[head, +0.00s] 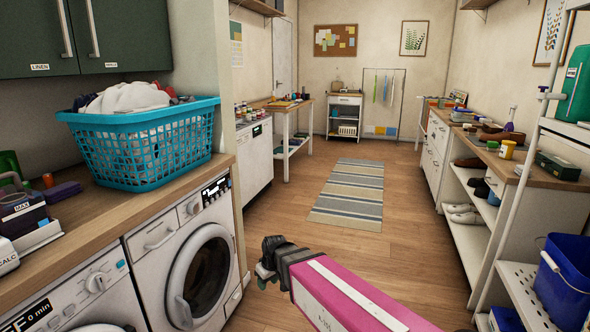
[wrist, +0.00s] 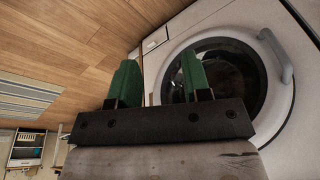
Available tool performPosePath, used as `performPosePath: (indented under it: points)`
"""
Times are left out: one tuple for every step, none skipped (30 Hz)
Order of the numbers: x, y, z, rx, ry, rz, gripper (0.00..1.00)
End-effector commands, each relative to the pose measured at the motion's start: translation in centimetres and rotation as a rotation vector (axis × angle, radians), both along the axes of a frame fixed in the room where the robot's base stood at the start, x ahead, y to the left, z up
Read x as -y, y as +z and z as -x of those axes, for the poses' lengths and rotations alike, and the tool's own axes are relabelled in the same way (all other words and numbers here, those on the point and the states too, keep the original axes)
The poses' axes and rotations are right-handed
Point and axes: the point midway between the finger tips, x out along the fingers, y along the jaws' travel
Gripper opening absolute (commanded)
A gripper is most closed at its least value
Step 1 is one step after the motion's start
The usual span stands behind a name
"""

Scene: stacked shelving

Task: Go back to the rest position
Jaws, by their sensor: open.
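My gripper (head: 264,272) is at the end of my pink arm, low in the middle of the head view, over the wooden floor. It is to the right of the front-loading washing machine (head: 172,247). In the wrist view, the two green fingers of my gripper (wrist: 158,84) stand apart with nothing between them. Behind them are the wooden floor and a round machine door (wrist: 252,60) with a pale handle. The fingers look clear of the door, but the exact gap cannot be told.
A teal laundry basket (head: 103,153) stands on the wooden counter at left. A striped rug (head: 346,196) lies on open floor ahead. At right are a shelf unit with shoes (head: 462,214) and a white rack holding a blue bucket (head: 568,285). The middle aisle is clear.

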Motion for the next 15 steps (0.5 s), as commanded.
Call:
performPosePath:
  points:
    - [2.6,0.0,0.0,-0.012,-0.052,0.011,0.44]
    - [3.9,0.0,0.0,-0.02,-0.084,0.017,0.44]
    - [5.6,0.0,-0.1,-0.029,-0.124,0.023,0.44]
    - [6.8,0.0,-0.1,-0.037,-0.155,0.029,0.44]
    - [8.2,0.0,0.0,-0.046,-0.186,0.035,0.44]
    - [9.8,0.0,0.0,-0.055,-0.226,0.043,0.44]
    - [11.1,0.0,0.1,-0.062,-0.258,0.048,0.44]
    - [12.4,0.0,0.2,-0.069,-0.29,0.053,0.44]
    - [14.0,0.0,0.4,-0.08,-0.331,0.061,0.44]
    - [15.2,0.0,0.6,-0.088,-0.36,0.066,0.44]
    - [16.4,0.0,0.8,-0.095,-0.393,0.073,0.44]
    - [18.0,0.0,1.1,-0.104,-0.433,0.079,0.44]
    - [19.2,0.1,1.4,-0.112,-0.466,0.084,0.44]
    - [20.3,0.1,1.6,-0.12,-0.496,0.09,0.44]
    - [21.8,0.1,2.0,-0.129,-0.535,0.096,0.44]
